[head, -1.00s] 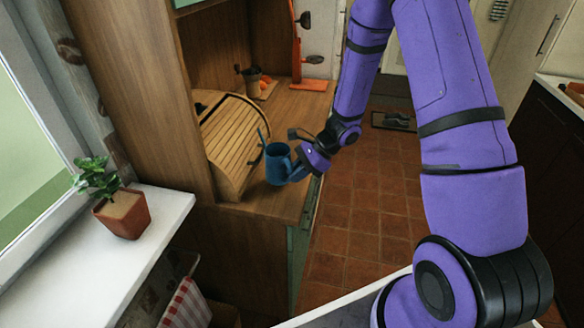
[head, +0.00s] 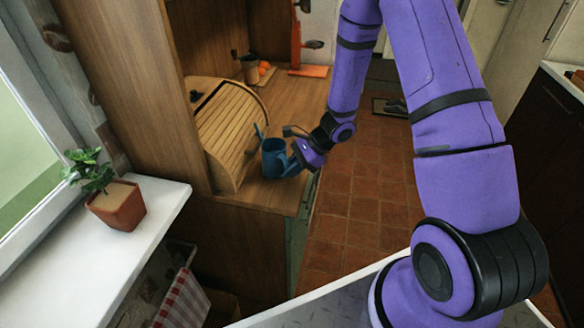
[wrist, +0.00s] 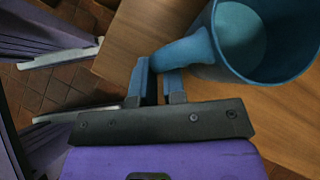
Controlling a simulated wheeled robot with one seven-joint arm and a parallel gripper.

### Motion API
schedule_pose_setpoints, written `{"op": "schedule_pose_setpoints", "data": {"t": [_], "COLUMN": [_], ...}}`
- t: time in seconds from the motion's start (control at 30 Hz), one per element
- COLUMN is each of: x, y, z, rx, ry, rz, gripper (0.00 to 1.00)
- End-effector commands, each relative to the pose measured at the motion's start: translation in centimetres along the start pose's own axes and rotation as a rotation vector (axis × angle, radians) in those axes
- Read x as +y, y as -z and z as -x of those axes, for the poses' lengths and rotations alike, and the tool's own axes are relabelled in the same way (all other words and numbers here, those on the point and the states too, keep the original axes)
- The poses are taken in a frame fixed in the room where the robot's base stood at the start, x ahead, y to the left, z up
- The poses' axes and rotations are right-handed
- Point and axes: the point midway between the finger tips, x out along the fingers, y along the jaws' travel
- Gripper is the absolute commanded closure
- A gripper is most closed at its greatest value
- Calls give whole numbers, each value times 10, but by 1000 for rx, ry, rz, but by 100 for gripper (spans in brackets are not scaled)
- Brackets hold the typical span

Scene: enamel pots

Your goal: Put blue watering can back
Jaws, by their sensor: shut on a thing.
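The blue watering can (head: 273,157) is upright at the front of the wooden counter (head: 250,196), with its thin spout pointing up to the left. I cannot tell whether its base touches the counter. My gripper (head: 298,160) is at the can's right side, shut on its handle. In the wrist view the can (wrist: 245,40) shows from above, open and empty inside. The gripper fingers (wrist: 160,85) close around the lower end of the handle (wrist: 183,52) there.
A wooden roll-top bread box (head: 228,130) stands close left of the can. A potted plant (head: 118,203) is on the white windowsill (head: 110,262). The counter between is clear.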

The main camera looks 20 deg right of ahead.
Motion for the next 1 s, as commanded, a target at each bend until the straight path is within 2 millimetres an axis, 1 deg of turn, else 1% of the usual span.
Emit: {"op": "schedule_pose_setpoints", "data": {"t": [0.07, 0.1, 0.17, 0.2, 0.57, 0.67, 0.77, 1.0], "x": [0, 0, 0, 0, 0, -1, -1, -1], "y": [1, 2, 2, 2, -1, 0, 0, 0], "z": [-1, -2, -2, -2, 1, 12, 29, 78], "rx": [-1, 0, 0, 0, 0, 1, 2, 2], "ry": [0, 0, 0, 0, 0, 2, 4, 5], "rz": [0, 0, 0, 0, 0, 0, 0, 2], "gripper": [100, 87, 73, 64, 63, 63, 63, 63]}}
